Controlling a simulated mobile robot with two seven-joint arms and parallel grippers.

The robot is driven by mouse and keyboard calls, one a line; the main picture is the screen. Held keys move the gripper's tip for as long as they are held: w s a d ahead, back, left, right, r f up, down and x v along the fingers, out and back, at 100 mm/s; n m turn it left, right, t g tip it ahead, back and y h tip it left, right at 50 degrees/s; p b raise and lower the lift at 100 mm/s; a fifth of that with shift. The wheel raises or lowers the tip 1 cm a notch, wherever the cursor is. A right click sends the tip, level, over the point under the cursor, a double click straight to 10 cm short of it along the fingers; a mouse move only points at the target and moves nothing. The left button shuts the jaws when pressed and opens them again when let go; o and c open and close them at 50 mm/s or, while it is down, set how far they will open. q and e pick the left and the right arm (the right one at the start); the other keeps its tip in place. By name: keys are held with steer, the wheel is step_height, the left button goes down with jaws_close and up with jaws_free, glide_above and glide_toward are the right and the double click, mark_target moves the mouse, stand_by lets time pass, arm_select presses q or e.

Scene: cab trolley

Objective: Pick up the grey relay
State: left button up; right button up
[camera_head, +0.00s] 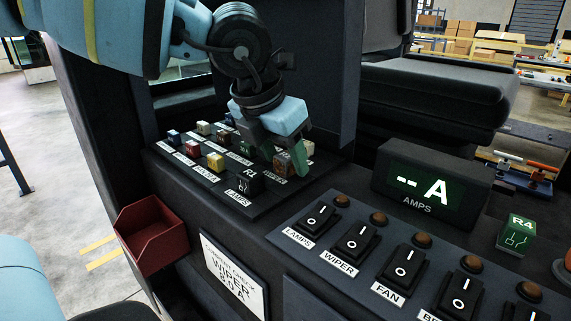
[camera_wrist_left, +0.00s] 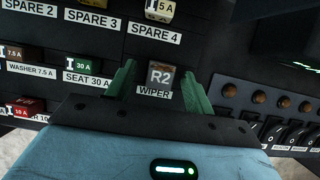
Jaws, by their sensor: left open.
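A relay marked R2, grey-faced with a brownish edge, stands in the WIPER place of the fuse panel; it shows in the left wrist view (camera_wrist_left: 160,77) and partly in the head view (camera_head: 283,164). My left gripper (camera_wrist_left: 159,70) is open, with one green finger on each side of the R2 relay; whether they touch it I cannot tell. In the head view the gripper (camera_head: 285,151) reaches down over the panel's far right part and hides some of it. My right gripper is not in view.
A dark R1 relay (camera_head: 249,182) and several coloured fuses stand close by on the panel (camera_head: 213,198). A green R4 relay (camera_head: 516,237) sits right of the AMPS display (camera_head: 430,190). Rocker switches (camera_head: 356,242) line the console. A red bin (camera_head: 152,237) hangs at the left.

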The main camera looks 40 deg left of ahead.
mark_target(284, 157)
arm_select(q)
steer(key=c, duration=1)
steer(key=shift+r, duration=0.1)
steer(key=shift+c, duration=0.2)
step_height(284, 157, up, 18)
steer(key=shift+p, duration=0.35)
